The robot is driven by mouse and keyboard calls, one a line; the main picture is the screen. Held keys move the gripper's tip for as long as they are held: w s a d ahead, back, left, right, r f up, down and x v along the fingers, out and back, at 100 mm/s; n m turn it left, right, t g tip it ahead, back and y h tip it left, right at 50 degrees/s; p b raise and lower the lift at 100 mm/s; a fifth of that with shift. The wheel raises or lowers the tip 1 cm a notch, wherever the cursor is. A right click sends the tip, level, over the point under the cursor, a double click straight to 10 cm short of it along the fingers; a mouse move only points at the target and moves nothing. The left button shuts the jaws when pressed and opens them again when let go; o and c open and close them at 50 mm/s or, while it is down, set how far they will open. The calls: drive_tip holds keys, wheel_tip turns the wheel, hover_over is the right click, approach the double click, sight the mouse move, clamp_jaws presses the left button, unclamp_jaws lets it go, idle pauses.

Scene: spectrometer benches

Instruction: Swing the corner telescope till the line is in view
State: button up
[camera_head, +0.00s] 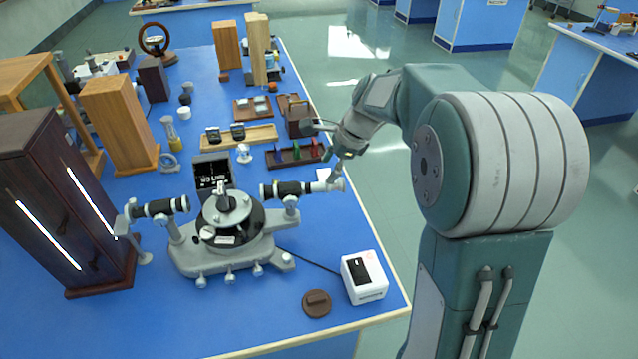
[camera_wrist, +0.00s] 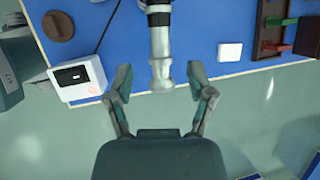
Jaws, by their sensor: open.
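The spectrometer (camera_head: 230,240) stands on the blue bench near its front right corner, with a round black and silver table in its middle. Its right-hand telescope (camera_head: 290,188) is a black tube with a silver end pointing to the bench's right edge. In the wrist view the telescope (camera_wrist: 160,45) comes down from the top, its silver end between my fingers. My gripper (camera_head: 335,180) is open at that end; the wrist view shows my gripper (camera_wrist: 158,78) with a gap on both sides of the tube. A second tube (camera_head: 160,208) points left. A small dark screen (camera_head: 212,173) stands behind.
A white box (camera_head: 363,277) with a cable and a brown round disc (camera_head: 317,303) lie at the front right. A dark wooden cabinet (camera_head: 60,215) stands close on the left. A rack with coloured pieces (camera_head: 295,153) is behind the telescope.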

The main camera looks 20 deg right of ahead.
sight(320, 184)
drive_tip(key=x, duration=0.5)
drive_tip(key=shift+d+f, duration=0.25)
drive_tip(key=shift+d, duration=0.05)
drive_tip(key=shift+w+a+f, duration=0.1)
drive_tip(key=shift+a+f, duration=0.1)
drive_tip(key=shift+f, duration=0.2)
drive_tip(key=shift+a, duration=0.15)
clamp_jaws()
